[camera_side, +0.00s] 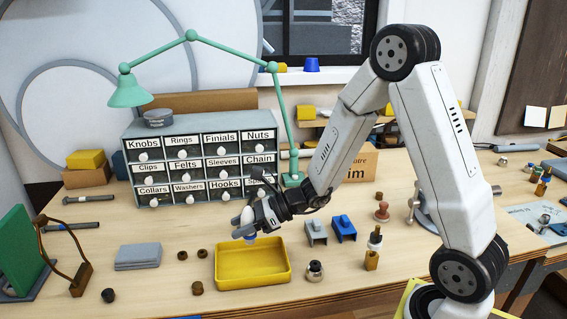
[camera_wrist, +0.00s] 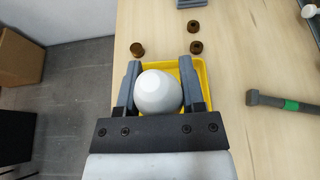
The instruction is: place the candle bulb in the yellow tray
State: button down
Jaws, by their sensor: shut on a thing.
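My gripper (camera_side: 250,224) is above the back part of the yellow tray (camera_side: 254,281) in the side view. It is shut on a white, rounded bulb (camera_wrist: 157,92), the candle bulb. In the wrist view the bulb sits between the two dark fingers of my gripper (camera_wrist: 160,78), with the yellow tray (camera_wrist: 204,75) below and behind it. The side view shows a pale part of the bulb (camera_side: 247,215) beside the fingers. The bulb's lower end is mostly hidden. The visible tray floor looks empty, and the bulb appears held above it.
A drawer cabinet (camera_side: 200,165) stands behind the tray, with a green lamp (camera_side: 128,92) over it. Small brown caps (camera_side: 197,288) lie left of the tray. A round fitting (camera_side: 315,271) stands close to its right. Grey and blue blocks (camera_side: 343,229) are behind right.

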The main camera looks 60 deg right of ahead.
jog(key=shift+f, duration=1.8)
jog(key=shift+f, duration=1.75)
jog(key=shift+f, duration=0.15)
jog(key=shift+c, duration=1)
grip_release()
jog(key=shift+r, duration=0.2)
jog(key=v, duration=1.2)
